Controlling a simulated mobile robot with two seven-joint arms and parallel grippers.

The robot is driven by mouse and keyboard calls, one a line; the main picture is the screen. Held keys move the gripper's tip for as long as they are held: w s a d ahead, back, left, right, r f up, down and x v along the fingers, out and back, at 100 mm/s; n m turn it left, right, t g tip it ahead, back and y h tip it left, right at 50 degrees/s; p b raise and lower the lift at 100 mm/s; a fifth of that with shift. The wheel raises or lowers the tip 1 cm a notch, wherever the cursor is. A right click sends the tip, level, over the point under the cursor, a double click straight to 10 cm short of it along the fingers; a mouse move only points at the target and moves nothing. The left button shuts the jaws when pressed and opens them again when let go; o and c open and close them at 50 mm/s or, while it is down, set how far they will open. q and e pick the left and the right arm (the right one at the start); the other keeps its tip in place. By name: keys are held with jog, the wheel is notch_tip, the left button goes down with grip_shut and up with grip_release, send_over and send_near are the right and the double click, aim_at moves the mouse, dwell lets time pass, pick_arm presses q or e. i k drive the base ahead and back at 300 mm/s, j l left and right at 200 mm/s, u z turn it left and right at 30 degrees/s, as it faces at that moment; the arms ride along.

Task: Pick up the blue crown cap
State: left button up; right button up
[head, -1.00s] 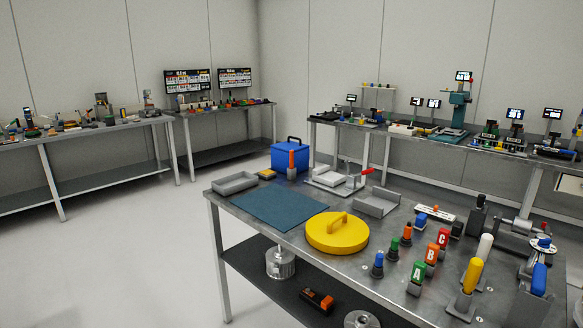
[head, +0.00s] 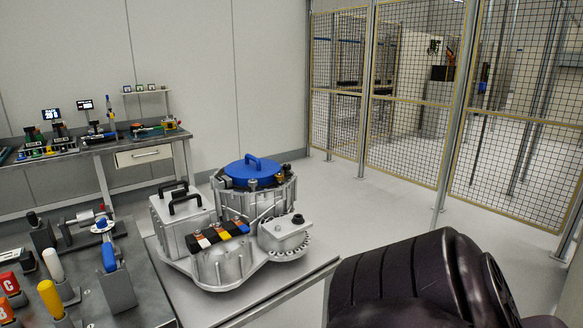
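The blue crown cap (head: 252,172) is a round blue disc with a raised handle on top. A dark ribbed part at the lower right looks like a link of my own arm. Neither gripper shows in the head view.
The housing stands on a grey table (head: 300,288). Handled tools (head: 112,275) stand on the workbench at left. A back bench (head: 90,150) carries devices. A mesh fence (head: 420,110) closes the right side. The floor before the fence is clear.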

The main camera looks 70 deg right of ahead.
aim_at(264, 170)
jog(key=z, duration=2.1)
jog(key=i+l+z, duration=0.1)
jog(key=l, duration=0.25)
jog(key=i, duration=0.1)
